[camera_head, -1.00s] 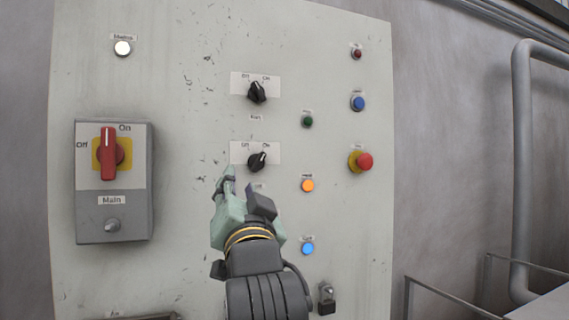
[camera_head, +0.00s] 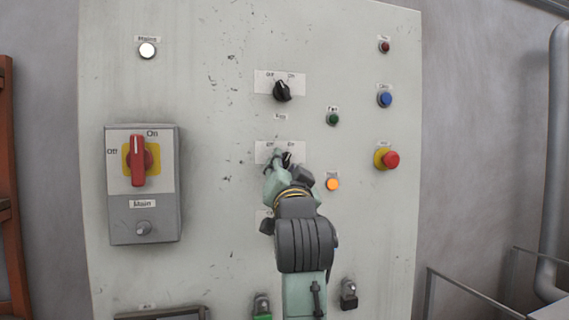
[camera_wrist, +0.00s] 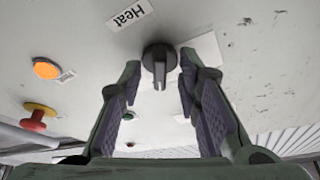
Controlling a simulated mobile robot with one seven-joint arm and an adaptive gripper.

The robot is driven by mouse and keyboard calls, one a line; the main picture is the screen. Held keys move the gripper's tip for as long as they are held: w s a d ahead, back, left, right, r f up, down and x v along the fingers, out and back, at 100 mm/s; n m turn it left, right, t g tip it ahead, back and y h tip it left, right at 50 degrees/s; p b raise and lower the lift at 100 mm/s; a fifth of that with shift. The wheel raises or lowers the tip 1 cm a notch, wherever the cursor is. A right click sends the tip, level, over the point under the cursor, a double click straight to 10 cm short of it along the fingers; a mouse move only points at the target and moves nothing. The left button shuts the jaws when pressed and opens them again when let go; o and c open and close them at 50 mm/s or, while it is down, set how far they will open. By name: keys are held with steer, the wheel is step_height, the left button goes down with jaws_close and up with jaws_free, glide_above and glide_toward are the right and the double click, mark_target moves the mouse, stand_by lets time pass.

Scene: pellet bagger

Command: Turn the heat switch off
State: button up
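In the wrist view the knob (camera_wrist: 158,62) sits beside the "Heat" label (camera_wrist: 130,14). My gripper (camera_wrist: 160,72) is open there, with one finger on each side of the knob and visible gaps. Contact with the knob cannot be seen.
The upper black knob (camera_head: 282,91) is just above. A lit orange lamp (camera_head: 333,184) and a red emergency button (camera_head: 391,159) are to the right. The main red switch (camera_head: 138,160) is on a grey box at left.

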steer(key=shift+c, duration=0.3)
jaws_close()
stand_by(0.3)
